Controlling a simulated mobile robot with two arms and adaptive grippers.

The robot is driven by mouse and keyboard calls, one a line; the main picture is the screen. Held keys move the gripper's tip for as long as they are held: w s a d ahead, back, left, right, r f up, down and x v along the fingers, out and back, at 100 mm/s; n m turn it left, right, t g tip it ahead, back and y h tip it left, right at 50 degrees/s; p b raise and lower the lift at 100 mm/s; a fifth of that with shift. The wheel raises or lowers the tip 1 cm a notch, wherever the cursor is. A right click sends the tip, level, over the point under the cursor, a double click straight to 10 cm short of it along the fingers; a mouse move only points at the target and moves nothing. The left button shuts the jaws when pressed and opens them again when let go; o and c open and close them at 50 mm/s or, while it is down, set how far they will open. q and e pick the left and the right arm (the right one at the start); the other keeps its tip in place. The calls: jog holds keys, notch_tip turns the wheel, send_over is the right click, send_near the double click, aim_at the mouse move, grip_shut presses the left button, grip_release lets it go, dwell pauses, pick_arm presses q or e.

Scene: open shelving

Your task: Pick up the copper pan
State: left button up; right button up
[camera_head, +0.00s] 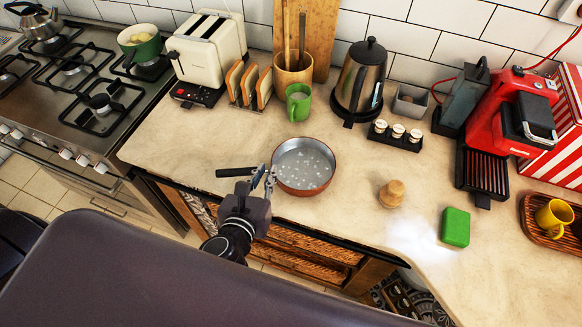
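The copper pan (304,166) sits upright on the counter near its front edge, with a pale metallic inside and copper-coloured outside. Its dark handle (234,172) points left. My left gripper (265,176) reaches in from the front edge, at the handle close to the pan's left rim. Its two fingers look apart, with a narrow gap between them. The gripper covers part of the handle, and I cannot tell whether the fingers touch it. My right gripper is out of view.
Behind the pan are a green mug (299,103), a kettle (359,80) and a spice rack (395,135). To the right are a wooden pepper-mill-like piece (391,194) and a green block (455,227). The counter (205,140) left of the pan is clear.

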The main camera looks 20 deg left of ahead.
aim_at(275, 157)
pick_arm(q)
jog(key=x, duration=0.3)
jog(key=shift+w+f, duration=0.1)
jog(key=shift+w, duration=0.15)
jog(key=x, duration=0.2)
jog(key=p+x, duration=0.1)
jog(key=x, duration=0.1)
jog(key=shift+w+d+f, duration=0.1)
jog(key=shift+w+f, duration=0.05)
jog(key=shift+f, duration=0.15)
jog(key=shift+w+f, duration=0.25)
jog(key=shift+w, duration=0.1)
jog(key=shift+s, duration=0.1)
grip_shut()
jog(key=shift+r, duration=0.1)
